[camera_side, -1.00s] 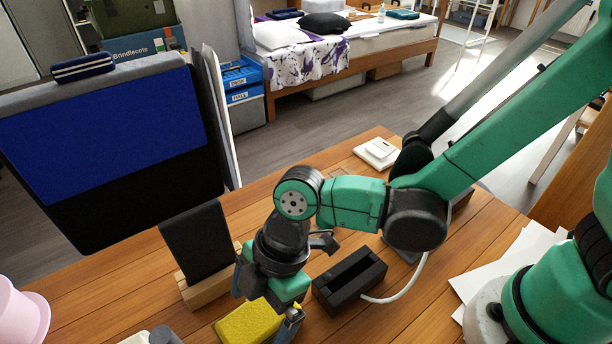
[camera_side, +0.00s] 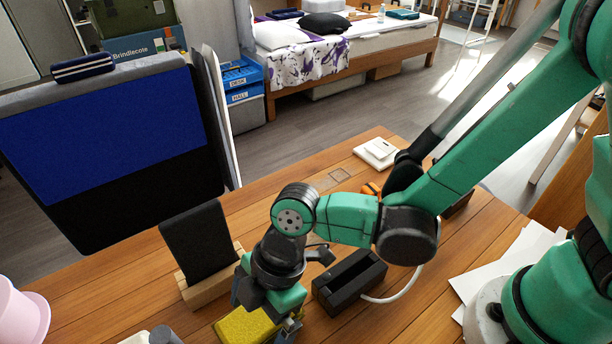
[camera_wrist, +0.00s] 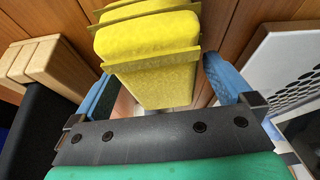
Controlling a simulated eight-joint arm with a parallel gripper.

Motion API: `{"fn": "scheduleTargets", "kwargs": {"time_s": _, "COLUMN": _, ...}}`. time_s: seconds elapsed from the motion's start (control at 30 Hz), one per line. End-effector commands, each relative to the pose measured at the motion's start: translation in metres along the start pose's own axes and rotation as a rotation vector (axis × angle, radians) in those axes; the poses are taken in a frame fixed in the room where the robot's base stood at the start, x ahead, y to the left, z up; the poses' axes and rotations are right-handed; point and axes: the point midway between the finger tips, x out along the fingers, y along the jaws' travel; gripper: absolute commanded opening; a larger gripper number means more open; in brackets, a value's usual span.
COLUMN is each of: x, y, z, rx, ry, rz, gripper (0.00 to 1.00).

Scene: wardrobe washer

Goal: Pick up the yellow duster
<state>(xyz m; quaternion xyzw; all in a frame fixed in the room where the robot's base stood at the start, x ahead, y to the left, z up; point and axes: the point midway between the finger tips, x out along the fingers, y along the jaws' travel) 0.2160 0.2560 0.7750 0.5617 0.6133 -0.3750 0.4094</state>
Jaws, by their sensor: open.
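The yellow duster (camera_side: 246,325) lies on the wooden table near the lower edge of the side view. It looks like a thick yellow block, partly hidden by my gripper (camera_side: 265,314). In the wrist view the duster (camera_wrist: 155,60) stands out between the two blue fingers of my gripper (camera_wrist: 160,88), with ridged layers at its top. My fingers are open, one on each side of it. I cannot tell whether either finger touches it.
A black phone-like slab (camera_side: 197,240) leans on a wooden stand (camera_side: 207,287) just behind the duster. A black slotted box (camera_side: 349,282) with a white cable stands close to the right. A pink cup (camera_side: 22,312) is at the far left. White papers (camera_side: 505,268) lie at right.

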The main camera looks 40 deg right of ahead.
Motion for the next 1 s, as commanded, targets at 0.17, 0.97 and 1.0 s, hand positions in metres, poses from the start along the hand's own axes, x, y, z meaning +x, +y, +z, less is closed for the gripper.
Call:
{"fn": "scheduleTargets", "kwargs": {"time_s": 0.17, "x": 0.0007, "y": 0.0000, "z": 0.0003, "rx": 0.000, "ry": 0.000, "rz": 0.000, "gripper": 1.00}}
{"fn": "scheduleTargets", "kwargs": {"time_s": 0.97, "x": -0.0037, "y": 0.0000, "z": -0.0015, "rx": 0.000, "ry": 0.000, "rz": 0.000, "gripper": 0.20}}
{"fn": "scheduleTargets", "kwargs": {"time_s": 1.0, "x": -0.0060, "y": 0.0000, "z": -0.0025, "rx": 0.000, "ry": 0.000, "rz": 0.000, "gripper": 0.20}}
